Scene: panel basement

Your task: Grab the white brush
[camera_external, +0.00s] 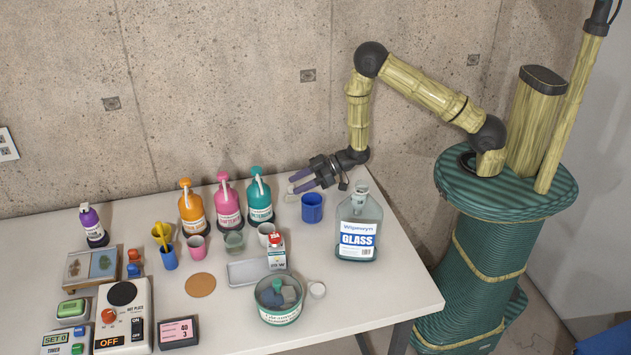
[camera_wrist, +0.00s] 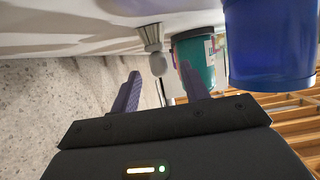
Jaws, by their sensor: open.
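In the wrist view a pale brush (camera_wrist: 157,62) with grey bristles shows ahead of my gripper (camera_wrist: 159,72), in line with the gap between its two purple fingers. The fingers are spread and nothing is between them; how far ahead the brush is, I cannot tell. In the external view my gripper (camera_external: 292,184) is over the back right of the table, pointing left. A small whitish thing (camera_external: 291,198) just under its fingertips may be the brush, but it is too small to be sure.
A blue cup (camera_external: 312,208) stands close below my gripper; it fills the right of the wrist view (camera_wrist: 270,45). A teal bottle (camera_external: 259,200) stands to the left, and a glass-cleaner jug (camera_external: 358,235) to the right. Several bottles, cups and a tub (camera_external: 280,312) crowd the table.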

